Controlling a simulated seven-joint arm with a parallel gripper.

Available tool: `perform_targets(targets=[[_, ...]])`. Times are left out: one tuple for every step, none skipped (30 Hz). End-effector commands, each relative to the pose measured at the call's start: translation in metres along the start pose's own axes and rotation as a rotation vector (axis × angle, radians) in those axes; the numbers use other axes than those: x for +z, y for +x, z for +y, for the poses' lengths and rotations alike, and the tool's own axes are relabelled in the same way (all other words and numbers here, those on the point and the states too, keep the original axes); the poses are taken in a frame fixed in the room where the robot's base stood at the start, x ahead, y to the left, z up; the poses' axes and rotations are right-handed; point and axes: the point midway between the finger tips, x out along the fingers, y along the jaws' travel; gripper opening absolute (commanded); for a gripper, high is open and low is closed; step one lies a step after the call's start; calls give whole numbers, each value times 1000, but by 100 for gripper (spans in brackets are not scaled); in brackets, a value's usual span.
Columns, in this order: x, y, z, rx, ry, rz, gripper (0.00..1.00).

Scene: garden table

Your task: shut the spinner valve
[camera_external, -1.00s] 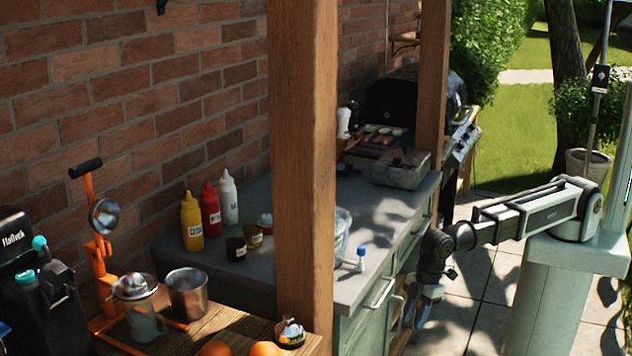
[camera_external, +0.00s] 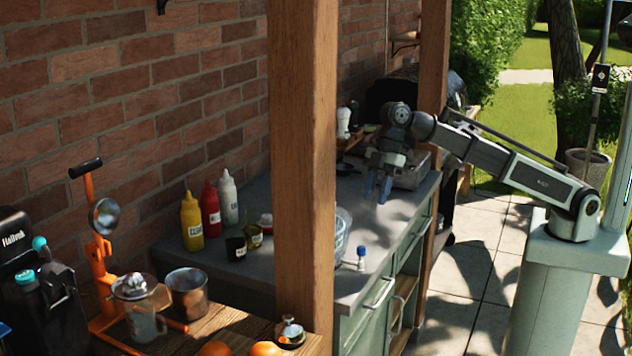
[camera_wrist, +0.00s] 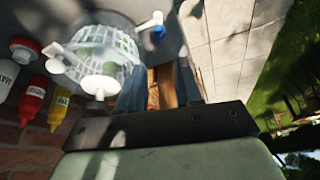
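The clear salad spinner (camera_external: 342,236) stands on the grey counter, mostly hidden behind a wooden post. In the wrist view it is a clear basket-like bowl (camera_wrist: 105,45) with a white crank and knob on top. The valve (camera_external: 361,254) is a small blue knob at the spinner's side near the counter's front edge, with a white part by it. The blue valve knob also shows in the wrist view (camera_wrist: 158,33). Whether it is turned open or shut I cannot tell. My gripper (camera_external: 378,187) is open and empty, above the counter, pointing down, apart from spinner and valve.
Yellow (camera_external: 191,220), red (camera_external: 210,210) and white (camera_external: 228,200) bottles stand by the brick wall, with small dark jars nearby. The wooden post (camera_external: 302,150) rises in front of the spinner. A grill tray (camera_external: 410,170) sits farther back. The counter between is mostly clear.

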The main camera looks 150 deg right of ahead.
Motion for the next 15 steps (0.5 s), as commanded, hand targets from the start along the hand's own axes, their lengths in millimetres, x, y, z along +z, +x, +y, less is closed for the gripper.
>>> perform_targets(targets=[[0, 0, 1, 0, -2, 1, 35], [0, 1, 1, -1, -2, 1, 35], [0, 4, 1, -1, -2, 0, 35], [0, 7, 0, -1, -2, 0, 35], [0, 10, 0, -1, -2, 0, 35], [0, 15, 0, -1, -2, 0, 35], [0, 19, 0, -1, -2, 0, 35], [1, 24, 0, -1, -2, -1, 35], [1, 30, 0, -2, -1, -1, 35], [0, 35, 0, -1, -1, -1, 35], [0, 40, 0, -1, -1, 0, 35], [1, 46, 0, -1, -1, -1, 35], [1, 51, 0, -1, 0, -1, 35], [1, 56, 0, -1, 0, -1, 35], [0, 62, 1, 0, 0, 0, 35]])
